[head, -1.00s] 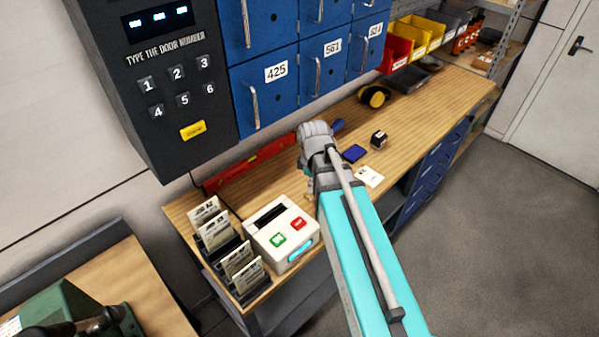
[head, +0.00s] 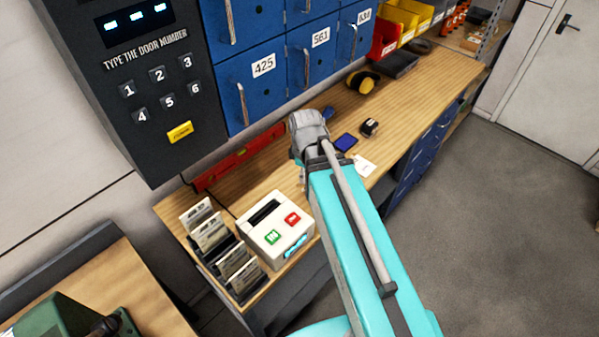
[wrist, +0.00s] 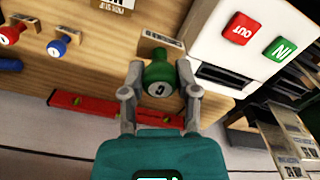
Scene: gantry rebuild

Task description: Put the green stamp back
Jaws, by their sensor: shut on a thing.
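The green stamp (wrist: 158,76) has a round green handle with a pale mark on top and a wooden base with a label strip. My gripper (wrist: 160,92) is shut on its handle, with one finger on each side, in the wrist view. I cannot tell whether the base touches the bench. In the head view my gripper's back (head: 308,128) is over the bench, behind the white clocking machine, and hides the stamp. A red stamp (wrist: 10,36) and a blue stamp (wrist: 58,46) stand in a row to the left in the wrist view.
The white clocking machine (head: 276,230) with IN and OUT buttons stands close by, with card racks (head: 222,245) beside it. A red spirit level (head: 238,158) lies along the wall.

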